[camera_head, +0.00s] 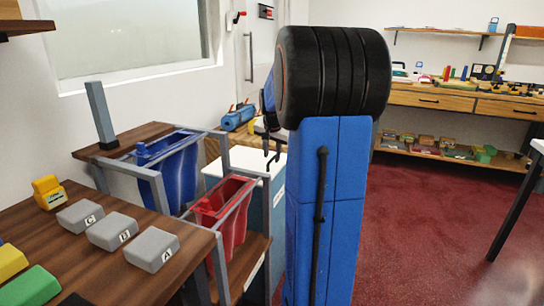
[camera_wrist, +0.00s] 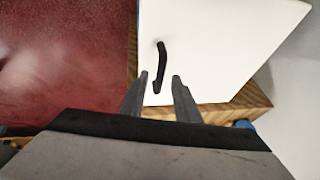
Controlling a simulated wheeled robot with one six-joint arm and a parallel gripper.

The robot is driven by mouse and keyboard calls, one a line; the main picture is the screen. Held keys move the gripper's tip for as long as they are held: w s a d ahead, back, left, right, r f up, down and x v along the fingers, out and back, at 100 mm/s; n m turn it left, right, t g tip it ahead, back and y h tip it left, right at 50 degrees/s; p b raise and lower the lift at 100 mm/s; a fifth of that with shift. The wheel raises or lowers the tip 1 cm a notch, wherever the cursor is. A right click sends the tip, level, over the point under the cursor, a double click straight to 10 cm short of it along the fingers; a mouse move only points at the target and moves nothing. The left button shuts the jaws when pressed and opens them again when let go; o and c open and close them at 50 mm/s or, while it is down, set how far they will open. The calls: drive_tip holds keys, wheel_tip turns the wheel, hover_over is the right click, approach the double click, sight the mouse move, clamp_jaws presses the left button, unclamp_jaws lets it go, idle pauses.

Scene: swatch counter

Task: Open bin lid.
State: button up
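The bin has a flat white lid (camera_head: 228,165), which looks shut, and a dark teal body (camera_head: 278,215) partly hidden behind my arm. In the wrist view the white lid (camera_wrist: 225,50) fills the upper middle, with a slim black curved handle (camera_wrist: 162,62) on it. My gripper (camera_wrist: 160,77) is open, one finger on either side of the handle's lower end. I cannot tell the depth between the fingertips and the handle, and no grip on it shows. In the head view my gripper (camera_head: 272,155) is above the lid, partly hidden by my arm.
A red bin (camera_head: 222,215) and a blue bin (camera_head: 172,170) stand in a grey frame left of the lidded bin. A wooden counter (camera_head: 105,270) with grey lettered blocks is at front left. Red floor (camera_head: 425,220) is open at right. A wooden bench (camera_head: 440,100) stands behind.

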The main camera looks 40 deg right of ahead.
drive_tip(key=shift+w+d+f, duration=0.15)
drive_tip(key=shift+w+f, duration=0.05)
drive_tip(key=shift+f, duration=0.3)
clamp_jaws()
